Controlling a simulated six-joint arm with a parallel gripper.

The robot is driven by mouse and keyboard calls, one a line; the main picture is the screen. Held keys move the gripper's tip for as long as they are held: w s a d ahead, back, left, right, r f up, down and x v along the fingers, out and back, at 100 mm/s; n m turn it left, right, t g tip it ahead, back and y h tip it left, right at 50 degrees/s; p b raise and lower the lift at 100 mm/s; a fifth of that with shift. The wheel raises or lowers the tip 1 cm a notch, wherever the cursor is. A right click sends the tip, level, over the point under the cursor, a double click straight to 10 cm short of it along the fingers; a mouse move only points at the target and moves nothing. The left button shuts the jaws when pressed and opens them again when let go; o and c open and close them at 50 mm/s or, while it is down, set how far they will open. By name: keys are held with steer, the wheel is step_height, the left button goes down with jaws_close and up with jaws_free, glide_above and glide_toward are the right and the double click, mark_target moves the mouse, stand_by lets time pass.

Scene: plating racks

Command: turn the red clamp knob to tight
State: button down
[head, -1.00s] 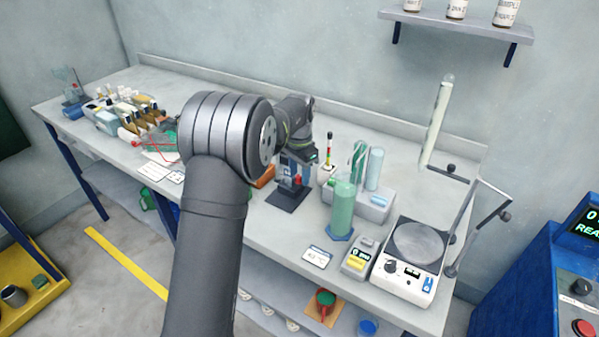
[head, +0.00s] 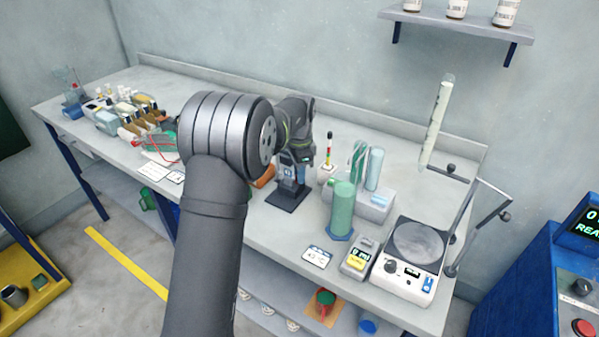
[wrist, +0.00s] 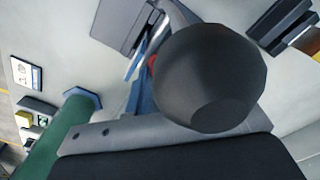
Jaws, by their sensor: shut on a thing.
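The red clamp knob (wrist: 152,65) shows in the wrist view only as a small red patch, mostly covered by a large dark rounded part close to the camera. Beside it is a blue upright piece (wrist: 140,92) of the clamp stand. In the head view the stand's dark base plate (head: 287,197) is on the bench, and its upright is partly hidden by my wrist. My gripper (head: 296,160) is at the top of the stand, shut on the knob. Its fingertips and the knob's pointer or marks are hidden.
A green cylinder (head: 343,208) stands just right of the clamp stand, with a grey block (head: 376,202) holding tubes behind it. An orange item (head: 265,176) lies close on the left. A hotplate (head: 418,243) and a small meter (head: 359,256) stand at the right.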

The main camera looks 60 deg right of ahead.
steer(key=shift+m, duration=0.4)
steer(key=c, duration=1.3)
jaws_free()
steer(key=shift+r, duration=0.15)
step_height(320, 180, up, 17)
step_height(320, 180, down, 17)
steer(key=shift+f, duration=0.15)
stand_by(0.3)
